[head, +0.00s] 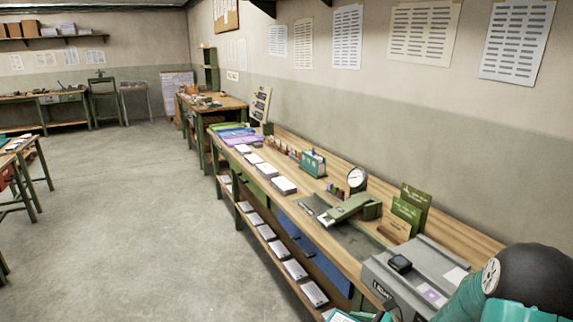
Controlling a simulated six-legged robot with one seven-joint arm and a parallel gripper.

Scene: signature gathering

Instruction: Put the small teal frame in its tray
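A small teal upright piece (313,163) stands at the middle of the long wooden bench (360,265), near the wall side; I cannot tell whether it is the small teal frame. A teal-edged flat piece (340,316) with a pale face is cut off by the bottom edge; I cannot tell what it is. No tray is clearly recognisable. My teal and black arm fills the lower right corner. Dark parts at the bottom edge beside the teal-edged piece may be my gripper, but its fingers are not clear and its opening cannot be told.
A grey box (415,270) stands at the bench's near end. Beyond it are green folders (412,207), a green press (352,206), a round dial (357,179) and paper stacks (284,185). Purple sheets (236,136) lie farther off. The floor (130,220) left of the bench is clear.

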